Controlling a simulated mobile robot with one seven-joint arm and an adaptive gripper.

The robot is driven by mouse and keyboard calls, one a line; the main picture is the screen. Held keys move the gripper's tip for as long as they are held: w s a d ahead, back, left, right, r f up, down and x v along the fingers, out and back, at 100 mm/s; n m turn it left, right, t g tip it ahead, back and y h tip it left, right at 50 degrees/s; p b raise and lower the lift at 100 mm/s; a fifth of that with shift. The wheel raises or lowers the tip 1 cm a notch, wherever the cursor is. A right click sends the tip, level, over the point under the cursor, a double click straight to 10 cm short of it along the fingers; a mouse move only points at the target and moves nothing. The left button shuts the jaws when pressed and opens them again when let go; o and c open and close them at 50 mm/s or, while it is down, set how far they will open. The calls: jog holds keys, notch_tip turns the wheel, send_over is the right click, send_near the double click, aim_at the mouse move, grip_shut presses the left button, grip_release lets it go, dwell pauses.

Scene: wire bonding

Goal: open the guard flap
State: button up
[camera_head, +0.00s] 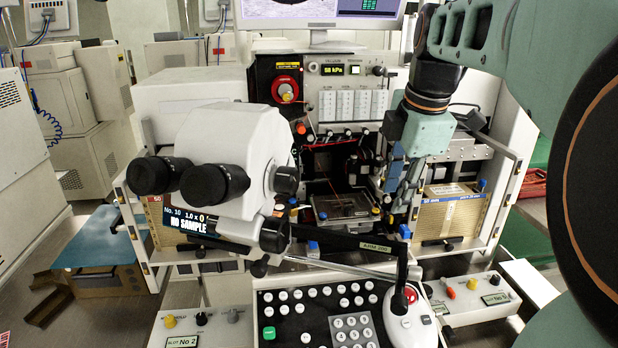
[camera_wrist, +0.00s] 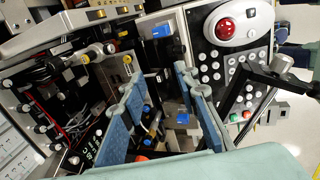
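My gripper (camera_head: 396,196) hangs in front of the right part of the bonding machine's open middle bay. In the wrist view, its two blue fingers (camera_wrist: 157,84) stand apart with a gap between them. No object is clearly held; small black and blue parts show through the gap, farther off. I cannot surely pick out the guard flap. A flat framed plate (camera_head: 345,207) lies low in the bay, left of my gripper, and may be part of the flap or the work stage. My fingers hide some of the bay's right side.
The microscope head (camera_head: 225,150) stands left of the bay. A black bar (camera_head: 345,243) crosses in front of it. The keypad console (camera_head: 325,310) with its red-topped mouse-like unit (camera_head: 408,312) is below. A tan magazine (camera_head: 447,215) stands close right of my gripper.

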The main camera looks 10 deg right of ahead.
jog(key=shift+r, duration=0.75)
jog(key=shift+r+p, duration=0.1)
jog(key=shift+p, duration=0.2)
jog(key=c, duration=0.4)
jog(key=shift+w+a+r+g+p, duration=0.1)
jog(key=shift+w+r+g+p, duration=0.25)
jog(key=shift+p, duration=0.2)
jog(key=shift+c, duration=1.4)
jog(key=w+g+p, duration=0.1)
jog(key=p, duration=0.1)
jog(key=w+r+g+p, duration=0.1)
jog(key=p, duration=0.2)
jog(key=w+g+p, duration=0.1)
jog(key=g+p, duration=0.1)
jog(key=shift+w+a+r, duration=0.2)
jog(key=shift+w+r, duration=0.05)
grip_shut()
jog(key=g+p, duration=0.1)
jog(key=p, duration=0.1)
jog(key=w+g+p, duration=0.1)
jog(key=p, duration=0.1)
jog(key=shift+w+d, duration=0.1)
jog(key=shift+d, duration=0.3)
